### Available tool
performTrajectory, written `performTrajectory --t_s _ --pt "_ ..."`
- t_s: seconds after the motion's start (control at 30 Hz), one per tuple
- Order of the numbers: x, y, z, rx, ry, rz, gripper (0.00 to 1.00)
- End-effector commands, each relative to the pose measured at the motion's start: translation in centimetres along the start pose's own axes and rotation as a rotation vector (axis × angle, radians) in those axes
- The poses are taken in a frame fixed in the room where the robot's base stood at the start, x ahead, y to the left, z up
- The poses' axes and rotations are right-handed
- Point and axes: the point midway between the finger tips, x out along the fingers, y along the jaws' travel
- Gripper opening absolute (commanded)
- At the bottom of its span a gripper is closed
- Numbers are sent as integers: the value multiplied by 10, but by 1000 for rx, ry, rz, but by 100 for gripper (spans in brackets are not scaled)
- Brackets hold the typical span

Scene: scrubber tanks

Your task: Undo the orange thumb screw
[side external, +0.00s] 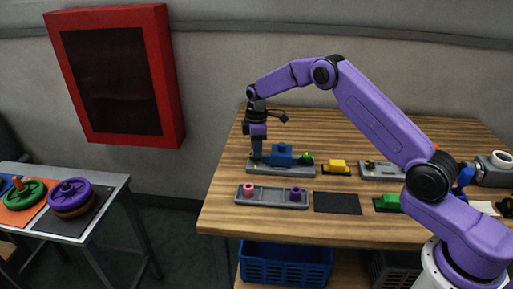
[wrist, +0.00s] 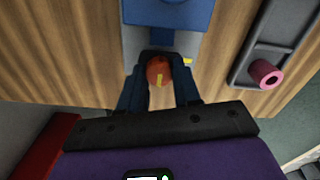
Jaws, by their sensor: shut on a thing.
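A green knob (side external: 306,158) is at the plate's right end.
In front lies a grey tray (side external: 272,198) with a pink knob (side external: 249,190) and a purple knob (side external: 297,193). A yellow block (side external: 338,166) and a black mat (side external: 337,203) are to the right. A blue crate (side external: 285,264) is below the table. The table's left end is clear.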

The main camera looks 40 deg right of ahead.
Motion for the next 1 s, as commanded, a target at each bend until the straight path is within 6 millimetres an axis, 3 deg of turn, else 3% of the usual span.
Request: performTrajectory --t_s 0.03,0.07,0.1,0.13,0.57,1.0 --pt "5 -2 3 1 -8 -11 2" --pt "5 -2 3 1 -8 -11 39" --pt "5 -2 3 2 -7 -11 52" --pt "4 -2 2 2 -7 -10 58" --pt "-9 0 0 2 -1 -1 58" --pt "-95 1 0 2 0 1 58"
